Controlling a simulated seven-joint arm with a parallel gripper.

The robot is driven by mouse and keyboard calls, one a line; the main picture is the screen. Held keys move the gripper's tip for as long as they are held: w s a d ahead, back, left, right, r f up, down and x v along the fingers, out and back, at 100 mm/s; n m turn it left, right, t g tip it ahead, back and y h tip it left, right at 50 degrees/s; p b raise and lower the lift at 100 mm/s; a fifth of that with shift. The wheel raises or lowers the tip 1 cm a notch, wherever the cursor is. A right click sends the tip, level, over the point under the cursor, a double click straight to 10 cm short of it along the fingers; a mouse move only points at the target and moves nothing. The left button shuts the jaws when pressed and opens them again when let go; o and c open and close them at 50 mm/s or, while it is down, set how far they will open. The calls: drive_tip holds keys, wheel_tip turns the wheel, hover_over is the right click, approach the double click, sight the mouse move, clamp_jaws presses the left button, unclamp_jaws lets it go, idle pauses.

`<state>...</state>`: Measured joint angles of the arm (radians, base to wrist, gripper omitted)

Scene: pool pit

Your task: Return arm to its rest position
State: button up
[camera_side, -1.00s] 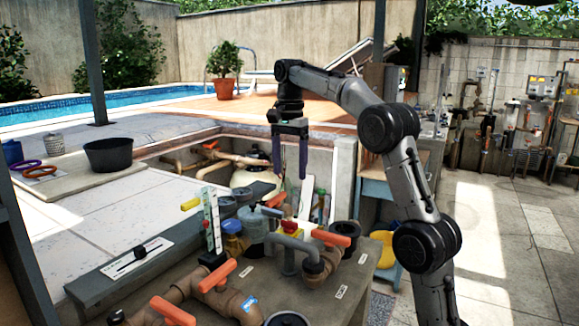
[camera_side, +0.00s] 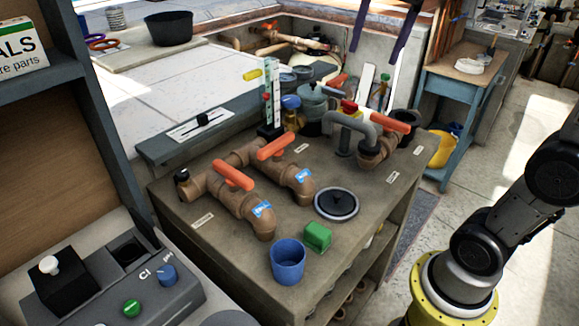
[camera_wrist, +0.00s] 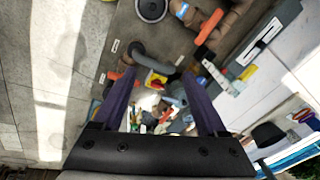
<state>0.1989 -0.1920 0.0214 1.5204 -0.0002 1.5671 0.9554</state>
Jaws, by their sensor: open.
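My gripper (camera_side: 374,55) hangs at the top edge of the side view, with only its two purple fingers showing. The fingers are apart, nothing is between them, and they point down. In the wrist view, my gripper (camera_wrist: 158,75) is open above the pump and pipe bench, with the fingers spread over small parts. Part of my arm stands at the right of the side view on a yellow base ring (camera_side: 425,300). The upper arm and wrist are out of frame.
The bench (camera_side: 335,235) carries brown pipes with orange valve handles (camera_side: 233,175), a grey bent pipe (camera_side: 350,125), a blue cup (camera_side: 288,262) and a green block (camera_side: 318,236). A control box (camera_side: 130,285) is front left. A blue side table (camera_side: 455,85) stands right, with open floor beyond.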

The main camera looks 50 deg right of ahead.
drive_tip(key=s+a+f+n+t, duration=0.1)
drive_tip(key=s+a+f+n, duration=0.1)
drive_tip(key=s+f+n, duration=0.4)
drive_tip(key=s+a+f+n+t, duration=0.2)
drive_tip(key=s+f+n, duration=0.3)
drive_tip(key=f, duration=0.6)
drive_tip(key=shift+s+a+f+n, duration=0.2)
drive_tip(key=shift+s+a+n, duration=0.2)
drive_tip(key=shift+a+n, duration=0.6)
